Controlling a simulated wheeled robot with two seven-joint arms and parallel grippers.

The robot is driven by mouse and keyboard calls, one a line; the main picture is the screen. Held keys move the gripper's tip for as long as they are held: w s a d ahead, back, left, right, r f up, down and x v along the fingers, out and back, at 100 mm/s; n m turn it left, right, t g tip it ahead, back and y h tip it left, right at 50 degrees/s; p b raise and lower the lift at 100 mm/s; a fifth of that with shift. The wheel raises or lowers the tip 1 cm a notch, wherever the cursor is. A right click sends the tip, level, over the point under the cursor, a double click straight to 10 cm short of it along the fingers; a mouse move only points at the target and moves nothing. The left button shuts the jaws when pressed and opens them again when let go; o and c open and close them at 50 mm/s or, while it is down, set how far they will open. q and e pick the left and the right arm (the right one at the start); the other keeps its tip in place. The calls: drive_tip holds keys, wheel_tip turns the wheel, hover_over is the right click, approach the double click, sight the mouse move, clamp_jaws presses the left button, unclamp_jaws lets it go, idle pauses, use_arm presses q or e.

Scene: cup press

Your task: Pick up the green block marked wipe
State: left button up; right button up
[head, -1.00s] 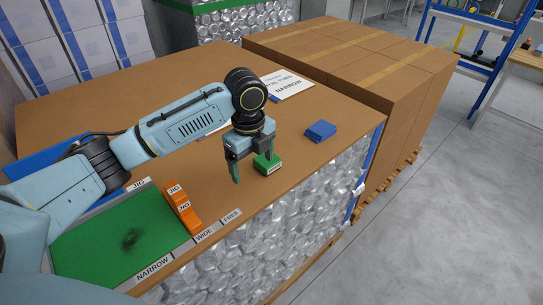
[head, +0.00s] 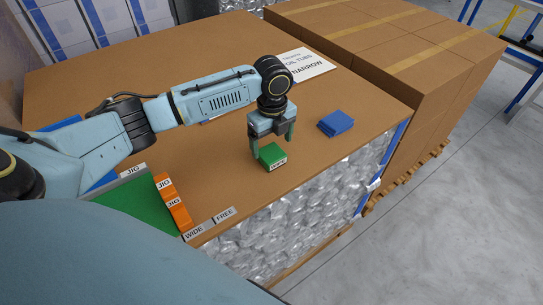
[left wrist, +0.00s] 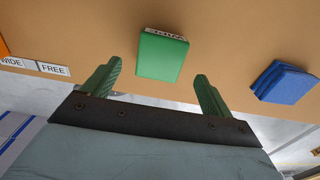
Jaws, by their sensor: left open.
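The green block (head: 272,157) with a white label on its front side lies on the brown tabletop near the front edge. It also shows in the left wrist view (left wrist: 162,57), ahead of the fingertips and between their lines. My left gripper (head: 271,144) is open above the block, its two green fingers apart and empty. In the left wrist view the fingers (left wrist: 158,72) stand on either side, and the block looks clear of both. The label's letters are too small to read surely. My right gripper is not in view.
A blue folded cloth stack (head: 335,123) lies right of the block. Orange JIG blocks (head: 173,203) and a green mat (head: 140,208) are at the left front. A NARROW sign (head: 308,66) lies behind. WIDE and FREE labels (head: 224,214) mark the front edge.

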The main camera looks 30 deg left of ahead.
sight(271, 153)
use_arm(q)
wheel_tip(271, 153, down, 5)
drive_tip(key=shift+a+r, duration=0.15)
drive_tip(key=shift+r, duration=0.05)
drive_tip(key=shift+f, duration=0.2)
drive_tip(key=shift+c, duration=0.4)
drive_tip(key=c, duration=1)
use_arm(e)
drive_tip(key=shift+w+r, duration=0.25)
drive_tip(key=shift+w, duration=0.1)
